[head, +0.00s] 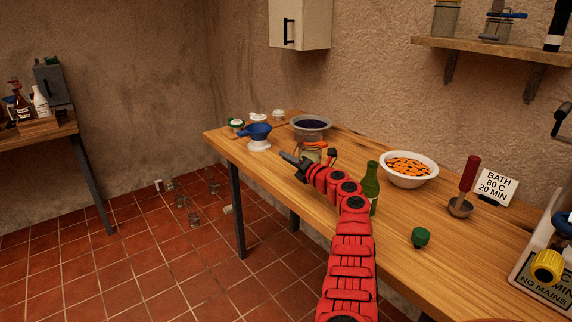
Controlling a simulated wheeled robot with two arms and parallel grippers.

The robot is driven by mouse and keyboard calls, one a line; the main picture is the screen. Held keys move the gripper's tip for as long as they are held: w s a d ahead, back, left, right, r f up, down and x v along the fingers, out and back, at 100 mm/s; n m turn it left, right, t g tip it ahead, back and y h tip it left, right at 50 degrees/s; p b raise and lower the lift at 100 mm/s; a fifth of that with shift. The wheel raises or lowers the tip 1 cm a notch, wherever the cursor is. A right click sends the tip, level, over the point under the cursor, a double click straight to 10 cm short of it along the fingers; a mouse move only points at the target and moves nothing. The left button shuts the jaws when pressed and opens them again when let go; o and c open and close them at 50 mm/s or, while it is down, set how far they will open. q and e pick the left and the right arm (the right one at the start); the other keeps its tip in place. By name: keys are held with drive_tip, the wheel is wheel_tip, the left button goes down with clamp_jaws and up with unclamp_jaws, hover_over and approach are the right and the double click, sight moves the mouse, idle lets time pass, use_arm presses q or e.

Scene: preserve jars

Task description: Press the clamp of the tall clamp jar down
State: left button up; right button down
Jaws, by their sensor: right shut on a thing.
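The tall clamp jar (312,153) stands on the wooden table, a small glass jar with an orange band near its top. My right arm reaches over the table from the bottom of the view. My right gripper (309,161) is at the jar, with dark fingers on either side, and is shut on it. The gripper hides the lower part of the jar. The clamp is too small to make out, so I cannot tell whether it is up or down. My left gripper is not in view.

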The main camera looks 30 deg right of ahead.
drive_tip(key=shift+d+f+n, duration=0.1)
drive_tip(key=shift+d+n, duration=0.05)
drive_tip(key=shift+n, duration=0.25)
drive_tip(key=c, duration=1.1)
unclamp_jaws()
drive_tip(key=shift+s+a+r+p, duration=0.65)
drive_tip(key=shift+s+a, duration=0.75)
drive_tip(key=shift+s, duration=0.85)
drive_tip(key=shift+s+a+r+p, duration=0.35)
drive_tip(key=shift+s+a+r, duration=0.85)
drive_tip(key=shift+s, duration=1.1)
drive_tip(key=shift+s+a+r+p, duration=0.55)
drive_tip(key=shift+s+a, duration=1.05)
drive_tip(key=shift+s, duration=0.65)
